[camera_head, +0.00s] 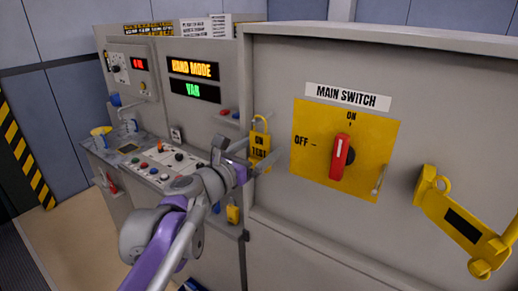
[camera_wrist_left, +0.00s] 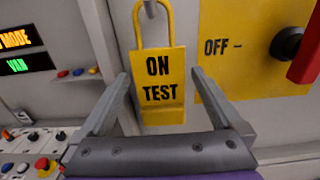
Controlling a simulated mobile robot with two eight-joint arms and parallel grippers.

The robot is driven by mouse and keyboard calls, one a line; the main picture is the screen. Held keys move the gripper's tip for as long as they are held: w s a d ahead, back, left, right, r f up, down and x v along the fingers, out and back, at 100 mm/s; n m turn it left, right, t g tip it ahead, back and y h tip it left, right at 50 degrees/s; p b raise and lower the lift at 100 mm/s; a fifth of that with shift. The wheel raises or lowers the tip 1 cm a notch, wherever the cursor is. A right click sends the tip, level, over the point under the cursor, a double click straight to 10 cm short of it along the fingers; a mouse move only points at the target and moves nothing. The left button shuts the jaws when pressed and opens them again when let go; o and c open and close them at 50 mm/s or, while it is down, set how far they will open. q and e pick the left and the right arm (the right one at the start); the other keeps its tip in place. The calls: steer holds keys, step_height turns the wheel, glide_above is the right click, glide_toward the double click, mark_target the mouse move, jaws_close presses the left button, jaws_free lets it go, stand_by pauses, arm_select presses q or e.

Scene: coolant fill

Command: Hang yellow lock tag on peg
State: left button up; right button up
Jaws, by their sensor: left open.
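The yellow lock tag (camera_head: 260,143), marked ON TEST, hangs upright against the grey panel, left of the main switch plate. In the left wrist view the tag (camera_wrist_left: 160,88) fills the middle. Its yellow shackle loops up around a metal peg (camera_wrist_left: 150,8) at the top edge. My left gripper (camera_head: 246,157) is at the tag. In the left wrist view the left gripper (camera_wrist_left: 161,76) is open, with one finger on each side of the tag and a visible gap to both sides. The right gripper is not in view.
The main switch's red handle (camera_head: 341,157) sits on a yellow plate (camera_head: 304,128) to the right. A yellow hinged bar (camera_head: 455,220) sticks out farther right. A control desk (camera_head: 150,160) with buttons stands left.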

arm_select(q)
steer(key=b+v, duration=0.1)
steer(key=v, duration=1)
steer(key=s+f+m+g+y, duration=0.1)
steer(key=s+f+m+g, duration=0.1)
steer(key=s+f+m, duration=0.35)
steer(key=s+a+f+m+g+y, duration=0.1)
steer(key=s+f+m+g+y, duration=0.15)
steer(key=f+m, duration=0.5)
steer(key=s+f+m+g, duration=0.2)
steer(key=s+f+m, duration=0.25)
steer(key=f, duration=0.45)
steer(key=s+a+f+m+g+y, duration=0.2)
steer(key=s+a+f+m+y, duration=0.5)
steer(key=f, duration=0.7)
steer(key=s+a+m, duration=0.2)
steer(key=a+m, duration=0.2)
steer(key=shift+a, duration=0.35)
steer(key=shift+s+f+g, duration=0.1)
steer(key=shift+f+g, duration=0.05)
steer(key=shift+g, duration=0.1)
